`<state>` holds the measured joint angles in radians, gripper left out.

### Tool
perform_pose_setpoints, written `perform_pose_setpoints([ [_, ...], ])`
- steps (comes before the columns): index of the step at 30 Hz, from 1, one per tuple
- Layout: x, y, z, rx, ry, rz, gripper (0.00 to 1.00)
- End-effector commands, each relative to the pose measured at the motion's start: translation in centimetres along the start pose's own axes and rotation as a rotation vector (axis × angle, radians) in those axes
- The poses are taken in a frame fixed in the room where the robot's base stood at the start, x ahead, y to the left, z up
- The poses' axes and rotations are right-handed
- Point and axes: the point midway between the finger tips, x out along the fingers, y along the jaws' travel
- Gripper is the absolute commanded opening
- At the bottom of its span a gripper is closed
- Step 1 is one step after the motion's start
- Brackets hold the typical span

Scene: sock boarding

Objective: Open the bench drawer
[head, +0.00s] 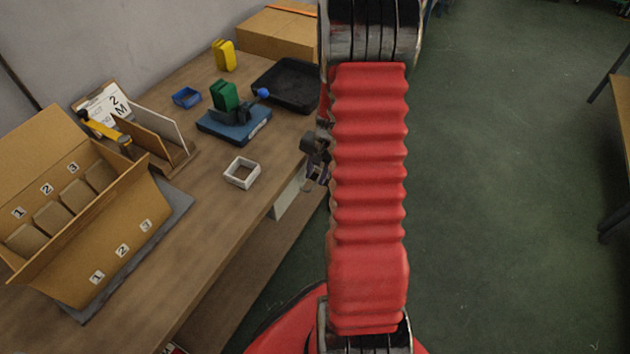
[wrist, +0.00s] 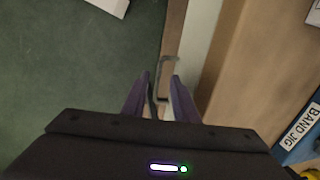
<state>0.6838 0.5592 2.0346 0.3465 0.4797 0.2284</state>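The drawer has a pale front (head: 287,199) just under the bench's front edge, partly hidden by my red arm. It looks flush with the bench. In the wrist view the pale drawer front (wrist: 199,45) runs beside the brown bench top. A thin grey bracket handle (wrist: 163,66) stands out from it. My gripper (wrist: 160,76) has its two purple fingers apart, with the handle showing between them. Whether a finger touches it I cannot tell. In the head view my gripper (head: 318,178) is at the drawer front, partly behind my arm.
The wooden bench (head: 215,205) carries a numbered cardboard box (head: 120,225), a white square tray (head: 242,173), a blue jig (head: 235,125) with a green block (head: 224,95), and a black tray (head: 285,85). Green floor (head: 500,200) is free on the right.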

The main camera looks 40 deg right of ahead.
Motion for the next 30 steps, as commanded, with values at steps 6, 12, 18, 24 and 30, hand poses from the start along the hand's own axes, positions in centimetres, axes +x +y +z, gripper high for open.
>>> perform_pose_setpoints([
  [6,2.8,0.0,0.0,0.000,-0.001,0.001,0.26],
  [12,4.1,0.0,0.0,-0.001,0.000,0.000,0.26],
  [18,4.3,0.0,0.0,-0.001,0.001,0.000,0.26],
  [24,4.2,0.0,0.0,-0.001,0.001,0.000,0.21],
  [30,4.2,-0.1,0.0,-0.001,0.001,0.000,0.07],
])
